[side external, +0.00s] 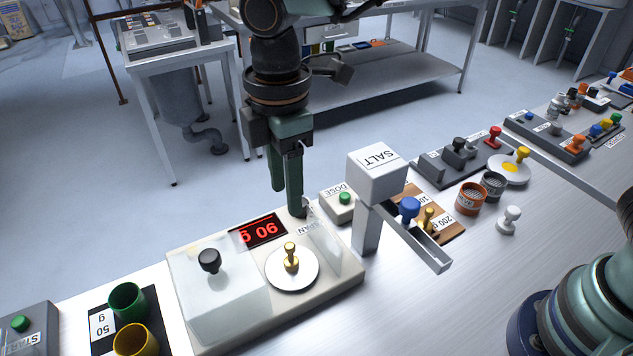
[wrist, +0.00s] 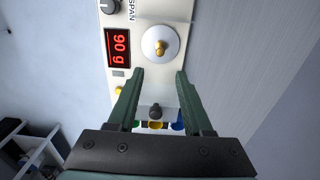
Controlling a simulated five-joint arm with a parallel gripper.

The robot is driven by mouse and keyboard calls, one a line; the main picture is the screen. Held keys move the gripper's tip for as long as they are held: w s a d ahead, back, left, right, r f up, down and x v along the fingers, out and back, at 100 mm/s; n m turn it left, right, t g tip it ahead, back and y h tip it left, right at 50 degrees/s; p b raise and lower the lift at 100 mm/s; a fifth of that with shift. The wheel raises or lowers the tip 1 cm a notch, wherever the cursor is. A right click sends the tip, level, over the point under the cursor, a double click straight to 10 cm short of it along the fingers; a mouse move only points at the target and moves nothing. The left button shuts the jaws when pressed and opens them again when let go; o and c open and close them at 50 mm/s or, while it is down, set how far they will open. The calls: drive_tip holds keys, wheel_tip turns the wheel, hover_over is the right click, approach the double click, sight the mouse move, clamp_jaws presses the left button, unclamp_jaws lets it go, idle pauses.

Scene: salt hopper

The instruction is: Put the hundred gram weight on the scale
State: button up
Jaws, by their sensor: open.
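A brass weight (side external: 290,258) stands upright on the round white pan (side external: 275,279) of the scale (side external: 215,335). Its size marking is not readable. The red display (side external: 262,230) reads 90 g. The weight (wrist: 161,48) and pan (wrist: 150,31) also show in the wrist view, just beyond the fingertips. My gripper (side external: 288,200) is open and empty, with its fingers pointing down above the back of the scale. In the wrist view my gripper (wrist: 160,72) has its fingers apart, with the weight beyond them. Another brass weight (side external: 428,219) stands by the wooden block labelled 200 g.
A clear cover with a black knob (side external: 209,261) is on the scale's left. The salt hopper (side external: 375,176) stands right of the scale, its chute reaching forward. Green and yellow cups (side external: 128,300) are at the left. Orange and dark jars (side external: 472,198) stand farther right.

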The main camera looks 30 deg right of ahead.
drive_tip(key=d+r+m, duration=0.2)
drive_tip(key=d, duration=0.2)
drive_tip(key=d+r+m+t, duration=0.1)
drive_tip(key=d+m, duration=0.2)
drive_tip(key=d, duration=0.2)
drive_tip(key=w+d+r+m+t+y, duration=0.1)
drive_tip(key=d+r+m, duration=0.1)
drive_tip(key=d, duration=0.3)
drive_tip(key=shift+d+r, duration=0.15)
drive_tip(key=shift+r, duration=0.15)
drive_tip(key=s+d+m+t, duration=0.1)
drive_tip(key=s+d+m, duration=0.2)
drive_tip(key=d+m, duration=0.2)
drive_tip(key=s+d+m+t+h, duration=0.1)
drive_tip(key=s+d+m+t, duration=0.1)
drive_tip(key=d+m, duration=0.4)
drive_tip(key=s+d, duration=0.1)
drive_tip(key=d, duration=0.3)
drive_tip(key=shift+s+d+f+t, duration=0.25)
drive_tip(key=shift+f+t, duration=0.05)
drive_tip(key=shift+f, duration=0.05)
